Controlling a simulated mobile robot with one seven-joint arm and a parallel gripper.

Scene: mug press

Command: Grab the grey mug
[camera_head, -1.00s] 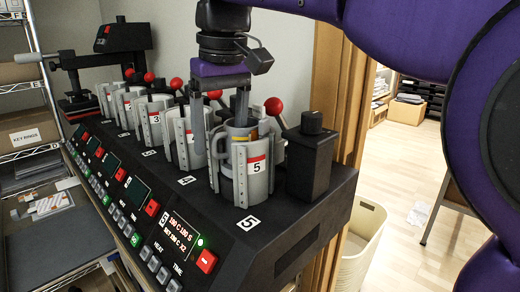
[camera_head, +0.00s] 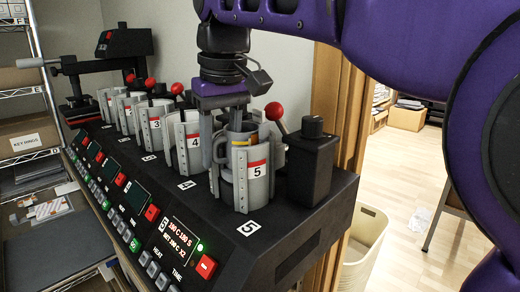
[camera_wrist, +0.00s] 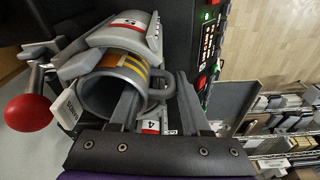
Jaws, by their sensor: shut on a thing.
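The grey mug (camera_head: 236,138) with yellow-orange stripes stands in the press clamp marked 5 (camera_head: 256,170). The clamp's grey curved jaws hide most of its body. In the wrist view the mug (camera_wrist: 130,72) shows its open mouth, its stripes and its handle (camera_wrist: 161,84). My gripper (camera_head: 221,140) is over the mug from above, one finger inside its mouth and the other outside on the handle side. It is shut on the mug's wall and handle side; the exact contact is partly hidden. In the wrist view the gripper (camera_wrist: 155,98) has the handle between its fingers.
A red-knobbed lever (camera_head: 274,112) and a black post (camera_head: 312,165) stand right of the clamp. The clamp marked 4 (camera_head: 184,140) and others line up behind to the left. The lit control panel (camera_head: 185,240) is in front. A cream bin (camera_head: 362,245) is on the floor.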

